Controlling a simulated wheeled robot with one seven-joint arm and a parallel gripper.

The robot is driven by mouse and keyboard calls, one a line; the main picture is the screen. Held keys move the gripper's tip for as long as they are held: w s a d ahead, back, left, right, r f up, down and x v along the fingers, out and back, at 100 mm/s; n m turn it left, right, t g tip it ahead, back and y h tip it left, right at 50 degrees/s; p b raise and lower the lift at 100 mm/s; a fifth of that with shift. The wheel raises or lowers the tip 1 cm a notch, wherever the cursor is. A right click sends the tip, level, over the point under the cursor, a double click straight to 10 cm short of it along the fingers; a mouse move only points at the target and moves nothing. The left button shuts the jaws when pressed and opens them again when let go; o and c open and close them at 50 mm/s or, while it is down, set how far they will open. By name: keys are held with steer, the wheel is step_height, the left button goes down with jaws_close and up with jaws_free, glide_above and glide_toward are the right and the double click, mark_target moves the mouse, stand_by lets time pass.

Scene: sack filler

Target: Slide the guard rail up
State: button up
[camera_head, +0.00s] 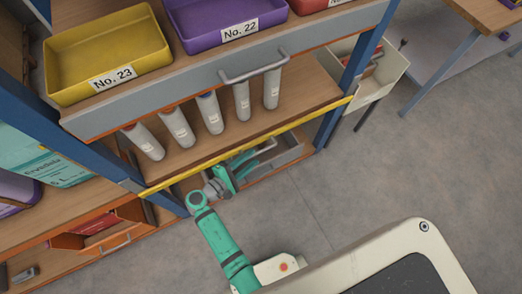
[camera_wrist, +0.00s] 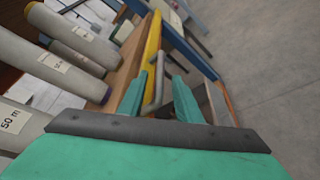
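The yellow guard rail (camera_head: 245,146) runs along the front edge of the shelf with the grey rolls, below those rolls. It also shows in the wrist view (camera_wrist: 153,42). A grey bar handle (camera_head: 264,150) sits just below the rail. I cannot tell whether it belongs to the rail or to the grey front beneath. My teal gripper (camera_head: 236,168) is just in front of and below the rail, near its middle. In the wrist view, its fingers (camera_wrist: 160,98) are apart, with the grey handle (camera_wrist: 158,82) seen between and beyond them. No grip shows.
Several grey rolls (camera_head: 209,112) lean on the shelf above the rail. A grey drawer front (camera_head: 170,98) with a handle and labelled bins are higher up. Blue posts (camera_head: 362,50) flank the rack. An orange bin (camera_head: 98,232) is at lower left. Floor at right is clear.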

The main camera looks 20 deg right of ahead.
mark_target(261, 150)
steer(key=x, duration=0.6)
steer(key=shift+w+d+f, duration=0.1)
steer(key=shift+w+d, duration=0.05)
steer(key=shift+d, duration=0.1)
jaws_close()
